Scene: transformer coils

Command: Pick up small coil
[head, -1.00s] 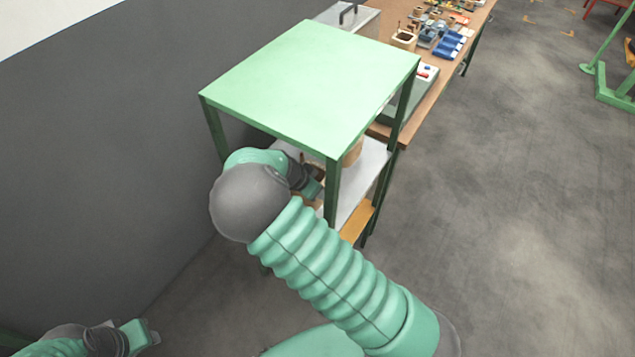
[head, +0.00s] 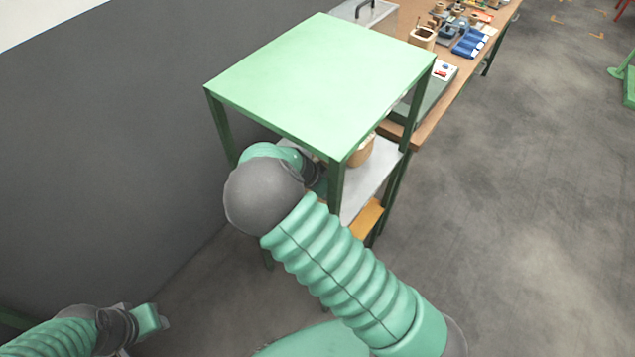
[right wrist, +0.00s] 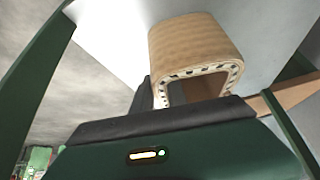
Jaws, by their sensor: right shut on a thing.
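The small coil (right wrist: 190,42) is a tan, hollow, rounded-square winding with dark marks along its edge. In the right wrist view it fills the upper middle, close in front of my right gripper (right wrist: 148,98). A dark finger shows against its left wall, and the gripper is shut on the coil; the other finger is hard to make out. In the head view a tan coil (head: 362,151) shows partly under the green top, behind a leg. My right gripper there is mostly hidden by my arm and that leg. My left gripper (head: 160,317) is low at the left, away from the stand.
The green stand (head: 320,85) has a top and legs close around my right arm. A grey shelf (head: 372,185) lies under the top, with an orange-brown piece (head: 363,220) below. A wooden bench (head: 440,105) with parts stands behind.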

